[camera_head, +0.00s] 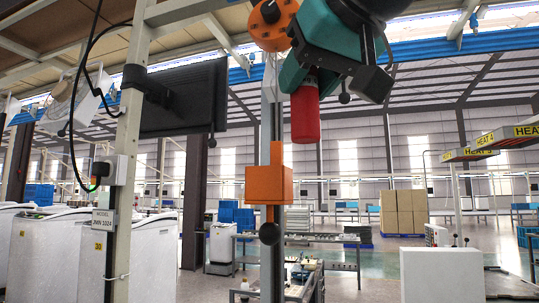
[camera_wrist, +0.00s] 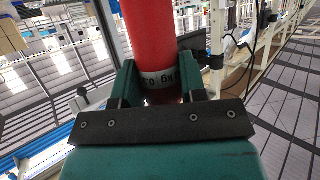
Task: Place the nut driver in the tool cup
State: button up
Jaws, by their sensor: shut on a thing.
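My gripper (camera_wrist: 158,78) is shut around a thick red cylinder (camera_wrist: 150,30) with a pale band bearing dark lettering that includes "kg". In the head view the same red cylinder (camera_head: 305,112) hangs below my teal gripper (camera_head: 308,84), high above the floor. It looks more like a canister or weight than a nut driver, and its far end is out of the wrist view. I cannot make out a nut driver or a tool cup in either view.
A pale post (camera_head: 125,150) carries a black screen (camera_head: 184,98) on the left. An orange box (camera_head: 269,184) on a grey pole stands close below the arm. White machines (camera_head: 150,258) stand left, a cluttered bench (camera_head: 290,284) low centre, stacked cartons (camera_head: 404,211) behind.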

jog(key=w+a+p, duration=0.2)
jog(key=w+a, duration=0.2)
jog(key=w, duration=0.6)
jog(key=shift+s+a+f+b, duration=0.15)
jog(key=shift+f+b, duration=0.55)
jog(key=shift+f, duration=1.05)
jog(key=shift+s+f+b, duration=0.2)
jog(key=shift+f+b, duration=0.5)
jog(key=shift+f, duration=1)
jog(key=shift+f, duration=0.1)
jog(key=shift+f, duration=0.15)
jog(key=o, duration=1.1)
